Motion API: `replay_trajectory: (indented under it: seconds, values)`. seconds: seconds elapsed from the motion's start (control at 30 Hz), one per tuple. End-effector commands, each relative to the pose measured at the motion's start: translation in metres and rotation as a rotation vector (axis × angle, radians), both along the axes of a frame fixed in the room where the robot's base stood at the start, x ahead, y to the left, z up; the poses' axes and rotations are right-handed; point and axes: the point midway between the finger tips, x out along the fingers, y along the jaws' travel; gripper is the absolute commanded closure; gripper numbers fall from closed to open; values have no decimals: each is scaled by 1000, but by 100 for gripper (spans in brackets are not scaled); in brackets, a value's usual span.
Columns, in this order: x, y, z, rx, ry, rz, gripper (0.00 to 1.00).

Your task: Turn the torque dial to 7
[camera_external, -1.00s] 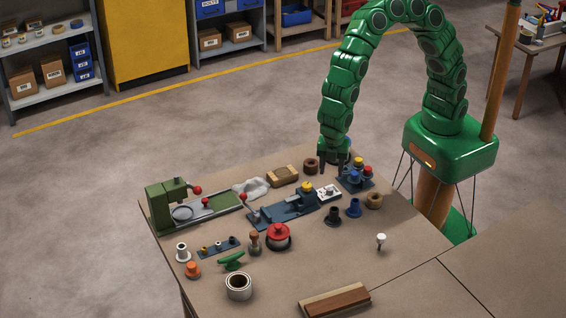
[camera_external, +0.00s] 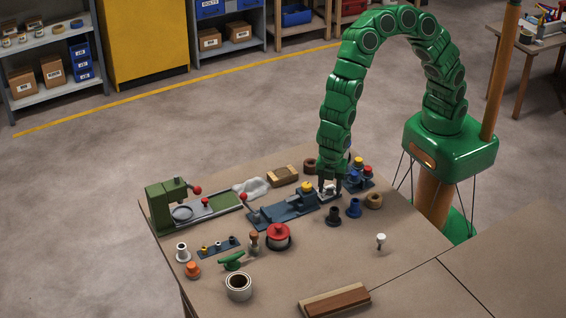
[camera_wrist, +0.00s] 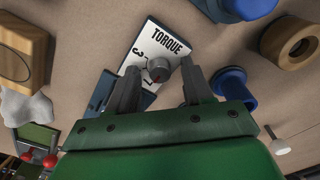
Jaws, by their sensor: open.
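The torque dial is a grey knob (camera_wrist: 158,68) on a white plate (camera_wrist: 165,40) marked TORQUE in the wrist view. A numeral 3 shows on the plate; other marks by the knob are partly hidden. A red mark sits on the knob's lower side, but I cannot tell its setting. My gripper (camera_wrist: 160,69) is open, one finger on each side of the knob, with gaps visible. In the external view my gripper (camera_external: 330,182) points down over the white plate (camera_external: 323,196) and hides most of the dial.
A blue clamp-like fixture (camera_external: 285,208) stands just left of the dial. A blue rack with coloured knobs (camera_external: 362,180) is close on the right. The bench's front right is mostly clear.

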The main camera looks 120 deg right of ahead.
Motion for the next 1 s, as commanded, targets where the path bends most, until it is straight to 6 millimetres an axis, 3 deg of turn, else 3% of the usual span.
replay_trajectory:
  seconds: [0.23,0.57,1.0]
  values:
    - [0,0,-1,0,0,0,51]
    - [0,0,-1,-1,1,0,100]
    - [0,-1,-1,-1,2,-99,100]
